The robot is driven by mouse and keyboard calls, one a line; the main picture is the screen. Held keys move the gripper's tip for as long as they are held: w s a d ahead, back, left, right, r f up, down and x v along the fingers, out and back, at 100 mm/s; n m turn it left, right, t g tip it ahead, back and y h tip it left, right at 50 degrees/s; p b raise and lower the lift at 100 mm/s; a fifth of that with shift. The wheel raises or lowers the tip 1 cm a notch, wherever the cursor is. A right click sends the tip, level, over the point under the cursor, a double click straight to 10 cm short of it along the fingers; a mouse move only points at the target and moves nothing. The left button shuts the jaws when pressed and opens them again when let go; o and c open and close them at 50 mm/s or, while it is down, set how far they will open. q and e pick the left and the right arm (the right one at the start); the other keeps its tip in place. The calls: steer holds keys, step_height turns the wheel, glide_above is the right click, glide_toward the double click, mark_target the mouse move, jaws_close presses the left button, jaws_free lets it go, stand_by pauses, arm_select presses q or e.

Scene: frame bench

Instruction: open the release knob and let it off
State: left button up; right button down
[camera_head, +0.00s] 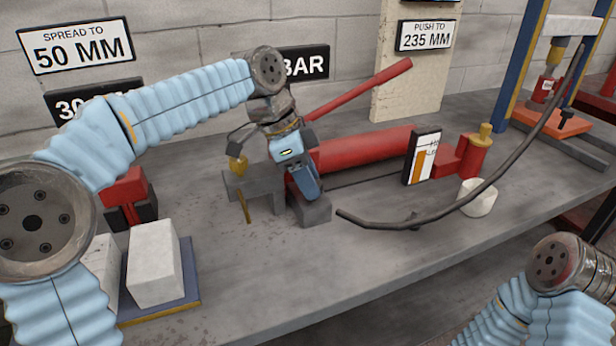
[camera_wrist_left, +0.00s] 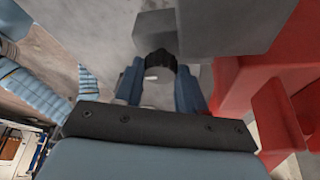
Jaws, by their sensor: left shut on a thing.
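My left gripper (camera_head: 310,196) is at the near end of the red hand pump (camera_head: 365,149), beside its grey end blocks (camera_head: 317,212). In the left wrist view its two blue fingers (camera_wrist_left: 160,88) are shut on a small black ribbed knob (camera_wrist_left: 156,62), which sits against a grey block (camera_wrist_left: 155,32). In the head view the gripper hides the knob. The pump's red lever (camera_head: 360,88) slopes up to the right. My right gripper is out of view; only part of its arm shows at lower right.
A panel with an orange bar (camera_head: 422,157) stands by a red cylinder with a yellow top (camera_head: 472,155). A dark curved hose or bar (camera_head: 440,214) and a white cup-like piece (camera_head: 478,198) are at right. White blocks (camera_head: 155,263) sit at left. The front bench is clear.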

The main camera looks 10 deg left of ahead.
arm_select(q)
steer(key=n, duration=0.2)
steer(key=n+t, duration=0.1)
steer(key=n, duration=0.1)
steer(key=shift+s+t+y, duration=0.15)
steer(key=shift+t+y, duration=0.15)
steer(key=n+t+y, duration=0.1)
steer(key=n, duration=0.2)
steer(key=shift+s+d+n, duration=0.1)
steer(key=shift+d+n, duration=0.05)
steer(key=shift+n, duration=0.15)
steer(key=n+y, duration=0.1)
steer(key=n, duration=0.2)
steer(key=shift+d+n+t, duration=0.15)
steer(key=shift+n+t, duration=0.15)
steer(key=shift+d+n+y, duration=0.1)
steer(key=shift+n+y, duration=0.8)
steer(key=shift+n, duration=1.3)
steer(key=o, duration=1.1)
steer(key=shift+c, duration=0.2)
steer(key=shift+r, duration=0.1)
